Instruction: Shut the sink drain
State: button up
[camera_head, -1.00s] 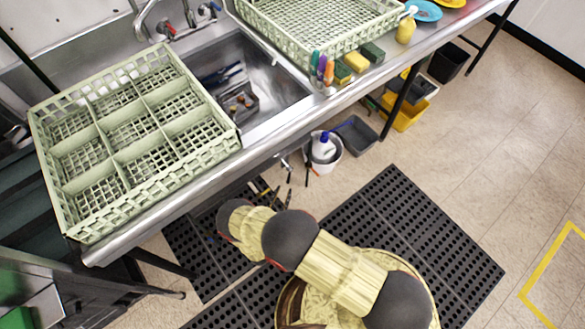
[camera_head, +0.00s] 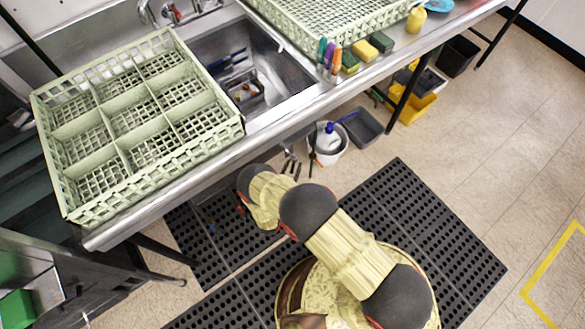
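The steel sink basin (camera_head: 285,58) is set in the counter, partly covered at its left by a green dish rack (camera_head: 150,125). A small grey container (camera_head: 243,92) with small items lies in the basin. The drain opening is not distinguishable. Below the counter's front edge, small metal and dark parts (camera_head: 290,162) show under the sink; I cannot tell whether they are drain fittings. My arm reaches up from the bottom of the view toward the space under the counter. My gripper's fingers cannot be made out.
A white bucket (camera_head: 331,153) with a blue-topped bottle, a grey bin (camera_head: 362,127) and a yellow bucket (camera_head: 412,107) stand under the counter. Sponges (camera_head: 366,50) and bottles stand by the basin. Black perforated mats (camera_head: 425,235) cover the floor. Open floor lies at right.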

jog(key=shift+c, duration=1.2)
grip_shut()
